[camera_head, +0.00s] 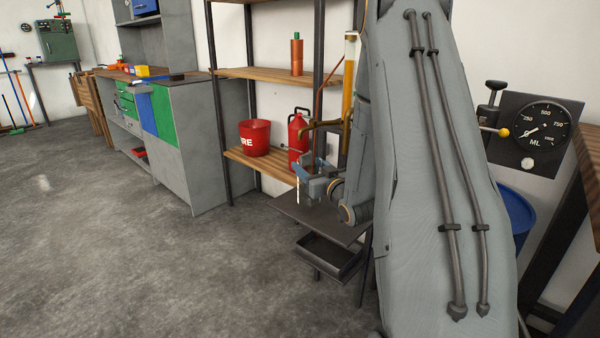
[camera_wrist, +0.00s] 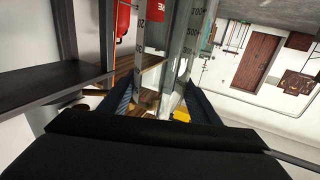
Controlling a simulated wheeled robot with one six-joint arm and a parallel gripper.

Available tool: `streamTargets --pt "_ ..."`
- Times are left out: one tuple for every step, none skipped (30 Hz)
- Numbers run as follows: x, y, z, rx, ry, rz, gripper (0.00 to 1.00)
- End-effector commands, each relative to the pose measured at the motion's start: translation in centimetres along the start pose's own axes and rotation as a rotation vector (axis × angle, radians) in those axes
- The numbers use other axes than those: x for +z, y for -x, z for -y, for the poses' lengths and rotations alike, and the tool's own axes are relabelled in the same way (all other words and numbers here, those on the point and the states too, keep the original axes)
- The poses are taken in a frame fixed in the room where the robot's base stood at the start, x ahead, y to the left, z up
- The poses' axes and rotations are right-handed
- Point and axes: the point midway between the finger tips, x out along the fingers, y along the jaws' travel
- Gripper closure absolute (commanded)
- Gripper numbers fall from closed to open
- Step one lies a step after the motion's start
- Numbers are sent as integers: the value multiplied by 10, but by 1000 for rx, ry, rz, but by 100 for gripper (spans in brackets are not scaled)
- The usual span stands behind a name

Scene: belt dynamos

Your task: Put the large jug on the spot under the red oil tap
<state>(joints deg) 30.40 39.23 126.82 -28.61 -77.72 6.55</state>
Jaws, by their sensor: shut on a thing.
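The jug (camera_wrist: 178,45) is clear, with dark scale marks, and stands between the blue fingers of my gripper (camera_wrist: 163,100) in the wrist view. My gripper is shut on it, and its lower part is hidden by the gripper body. In the camera_head view my gripper (camera_head: 311,178) is just above the dark stand (camera_head: 318,217); the jug is hard to make out there. I cannot make out a red oil tap or a marked spot; my arm covers much of that area.
A red fire bucket (camera_head: 254,138) and a red extinguisher (camera_head: 298,140) stand on the wooden shelf rack behind. A dial panel (camera_head: 541,133) with a yellow-knobbed lever and a blue drum (camera_head: 514,211) are at right. A low dark tray (camera_head: 326,258) sits under the stand. Floor at left is clear.

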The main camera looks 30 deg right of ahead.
Motion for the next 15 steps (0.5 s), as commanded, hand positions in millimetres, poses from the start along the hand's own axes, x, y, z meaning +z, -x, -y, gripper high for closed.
streamTargets --pt "0 -14 1 -3 2 -3 97" --pt "0 -22 1 -2 1 -4 97" --pt "1 -30 1 -2 1 -3 97" --pt "0 -37 1 -2 1 -4 97" --pt "0 -43 1 -3 1 -4 97" --pt "0 -50 1 -2 1 -3 97" --pt "0 -55 1 -1 1 -3 97" --pt "0 -59 0 -1 1 -3 97" --pt "0 -63 0 0 0 -2 97" --pt "0 -66 0 0 0 -1 97" --pt "0 -68 0 0 0 -1 97" --pt "0 -69 0 0 -1 -2 97" --pt "1 -70 0 0 -1 -2 97" --pt "2 -71 0 0 -1 -1 97" --pt "5 -71 0 0 -1 0 97"
